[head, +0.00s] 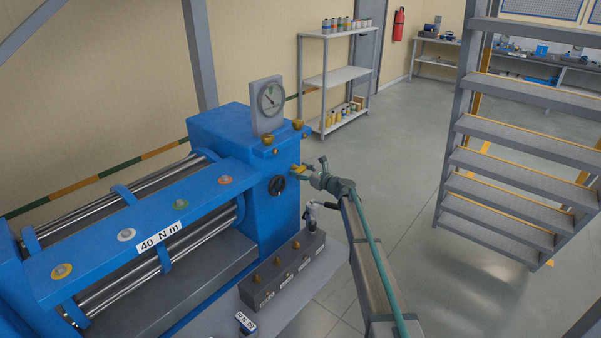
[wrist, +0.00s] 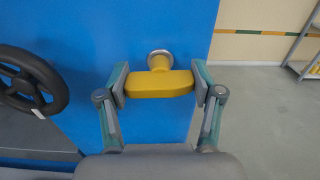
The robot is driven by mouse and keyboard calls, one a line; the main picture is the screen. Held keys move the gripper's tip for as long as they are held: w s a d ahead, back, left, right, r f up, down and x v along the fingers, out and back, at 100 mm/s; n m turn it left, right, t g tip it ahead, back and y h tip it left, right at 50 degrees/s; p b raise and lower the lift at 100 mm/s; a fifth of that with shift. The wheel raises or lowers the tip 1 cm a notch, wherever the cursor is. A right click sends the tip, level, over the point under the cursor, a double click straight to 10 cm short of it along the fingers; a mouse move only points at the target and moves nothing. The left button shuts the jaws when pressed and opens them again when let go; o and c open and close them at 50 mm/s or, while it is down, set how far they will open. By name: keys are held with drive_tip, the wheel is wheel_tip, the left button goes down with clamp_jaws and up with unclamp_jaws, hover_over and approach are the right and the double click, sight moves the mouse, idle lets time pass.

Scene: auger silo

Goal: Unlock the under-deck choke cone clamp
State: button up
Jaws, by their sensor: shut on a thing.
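A yellow T-shaped handle (wrist: 158,84) sticks out from the blue end face of the machine on a round silver collar (wrist: 159,58). In the wrist view its wide bar lies level, with one finger of my gripper (wrist: 163,90) at each end. My gripper is shut on this bar. In the head view the handle (head: 299,169) shows small on the right side of the blue housing (head: 262,214), with my gripper (head: 309,173) reaching it from the right. No label naming the clamp is readable.
A black handwheel (wrist: 30,83) is left of the handle; it also shows in the head view (head: 277,185). A dial gauge (head: 270,100) stands on the housing. A dark block with brass pegs (head: 282,272) sits below. Stairs (head: 510,175) and a shelf (head: 338,78) stand beyond open floor.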

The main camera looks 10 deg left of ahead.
drive_tip(key=shift+f+n+b, duration=0.45)
drive_tip(key=shift+n+b, duration=0.65)
drive_tip(key=shift+b, duration=1.5)
drive_tip(key=n+b, duration=0.6)
drive_tip(key=b, duration=0.5)
drive_tip(key=n+b, duration=0.5)
drive_tip(key=b, duration=0.4)
drive_tip(key=shift+n, duration=0.3)
drive_tip(key=n+b, duration=0.3)
drive_tip(key=b, duration=0.1)
drive_tip(key=shift+r+n+b, duration=0.3)
drive_tip(key=shift+n, duration=0.1)
drive_tip(key=o, duration=1.2)
drive_tip(key=shift+r, duration=0.1)
drive_tip(key=shift+c, duration=0.2)
drive_tip(key=v, duration=1.2)
